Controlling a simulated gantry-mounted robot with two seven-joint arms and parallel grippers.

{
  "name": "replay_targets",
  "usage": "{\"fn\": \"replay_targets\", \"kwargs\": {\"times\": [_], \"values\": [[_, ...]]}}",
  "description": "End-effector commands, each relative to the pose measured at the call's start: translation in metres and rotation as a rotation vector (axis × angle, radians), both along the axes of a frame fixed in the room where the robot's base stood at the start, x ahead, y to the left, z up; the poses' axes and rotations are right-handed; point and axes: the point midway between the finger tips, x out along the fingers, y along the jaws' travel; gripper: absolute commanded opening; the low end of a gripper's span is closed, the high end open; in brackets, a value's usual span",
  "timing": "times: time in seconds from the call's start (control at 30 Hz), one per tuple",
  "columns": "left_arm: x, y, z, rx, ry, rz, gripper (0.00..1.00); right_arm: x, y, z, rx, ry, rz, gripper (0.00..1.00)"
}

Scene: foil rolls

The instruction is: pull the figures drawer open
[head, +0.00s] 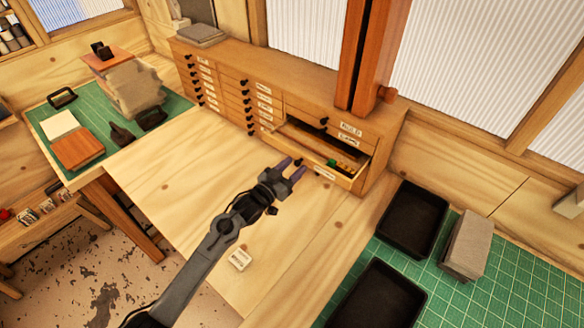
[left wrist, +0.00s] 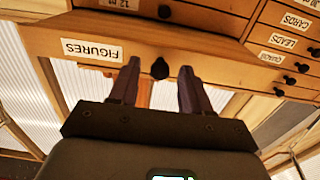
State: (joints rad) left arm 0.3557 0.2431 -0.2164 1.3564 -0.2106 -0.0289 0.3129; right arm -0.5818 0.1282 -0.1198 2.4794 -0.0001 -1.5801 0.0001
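The figures drawer front shows in the left wrist view, with a FIGURES label (left wrist: 92,50) and a dark round knob (left wrist: 160,69). In the head view, the drawer (head: 340,175) just beyond my gripper stands partly out of the wooden cabinet (head: 285,85), with brown strips and a small green piece inside. It appears to be the same drawer, but its label is too small to read there. My left gripper (head: 292,169) is open and empty in front of it. Its purple fingers (left wrist: 160,85) are on either side of the knob, with gaps visible. My right gripper is out of view.
Other labelled drawers with dark knobs fill the cabinet. A wooden post (head: 370,55) stands by the cabinet. Black trays (head: 412,222) and a grey block (head: 467,245) are on the right green mat. A small white labelled block (head: 240,259) sits on the mostly clear bench (head: 190,170).

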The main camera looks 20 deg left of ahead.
Motion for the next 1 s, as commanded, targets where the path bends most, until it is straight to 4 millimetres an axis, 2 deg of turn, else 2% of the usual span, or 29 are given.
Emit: {"fn": "replay_targets", "kwargs": {"times": [0.2,0.37,0.8,1.0], "values": [[-0.001,0.001,0.000,0.000,0.001,0.000,0.48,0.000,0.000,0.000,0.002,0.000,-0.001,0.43],[-0.013,0.005,-0.001,0.000,0.001,0.000,0.48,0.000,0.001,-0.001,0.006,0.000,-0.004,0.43],[-0.080,0.028,-0.001,0.001,0.001,-0.001,0.48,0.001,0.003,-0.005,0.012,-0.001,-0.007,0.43],[-0.098,0.035,-0.001,0.000,0.001,0.000,0.48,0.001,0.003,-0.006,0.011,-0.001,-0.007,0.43]]}}
